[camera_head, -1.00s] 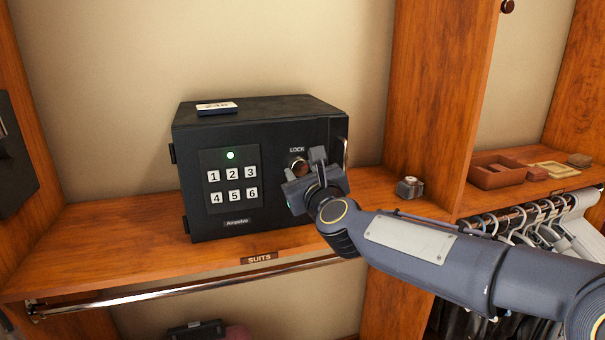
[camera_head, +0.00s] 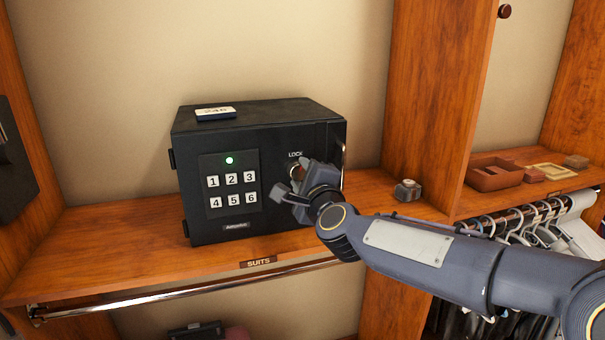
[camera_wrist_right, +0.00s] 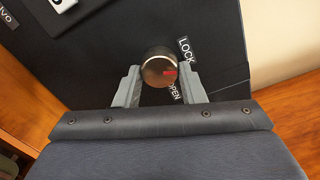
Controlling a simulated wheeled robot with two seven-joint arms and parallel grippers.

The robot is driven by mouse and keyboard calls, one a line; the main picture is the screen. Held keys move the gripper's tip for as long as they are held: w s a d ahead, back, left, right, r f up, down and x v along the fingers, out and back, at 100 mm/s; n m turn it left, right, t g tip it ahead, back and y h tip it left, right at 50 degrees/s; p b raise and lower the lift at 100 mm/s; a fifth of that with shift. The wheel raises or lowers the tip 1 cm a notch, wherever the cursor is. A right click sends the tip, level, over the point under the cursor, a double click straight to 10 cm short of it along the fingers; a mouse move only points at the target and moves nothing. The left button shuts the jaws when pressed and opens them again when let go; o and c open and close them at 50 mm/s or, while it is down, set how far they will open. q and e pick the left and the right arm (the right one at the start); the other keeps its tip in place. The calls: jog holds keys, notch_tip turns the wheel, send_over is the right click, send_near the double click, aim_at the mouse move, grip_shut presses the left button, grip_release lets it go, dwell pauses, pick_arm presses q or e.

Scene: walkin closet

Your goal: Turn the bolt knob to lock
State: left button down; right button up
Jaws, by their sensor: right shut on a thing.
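The black safe (camera_head: 275,215) stands on the wooden shelf with a keypad (camera_head: 231,188) and a lit green light on its front. The round bolt knob (camera_wrist_right: 158,70) has a red mark on its face, pointing to the right in the wrist view, between the LOCK label (camera_wrist_right: 186,50) and the OPEN label (camera_wrist_right: 174,91). In the head view the knob (camera_head: 295,172) is partly hidden by my right gripper (camera_head: 289,179). My right gripper (camera_wrist_right: 158,84) is shut on the knob, one finger on each side, and sits tilted. My left gripper is not in view.
A white-and-dark card (camera_head: 215,113) lies on top of the safe. A small glass-like object (camera_head: 407,190) stands on the shelf to its right. A wooden divider (camera_head: 436,100) rises beyond it. A metal rail (camera_head: 190,290) runs below the shelf edge.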

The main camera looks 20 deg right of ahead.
jog(key=shift+n+p, duration=0.4)
jog(key=shift+n, duration=1.2)
jog(key=o, duration=1)
jog(key=s, duration=0.8)
jog(key=shift+d, duration=0.1)
jog(key=shift+w, duration=0.1)
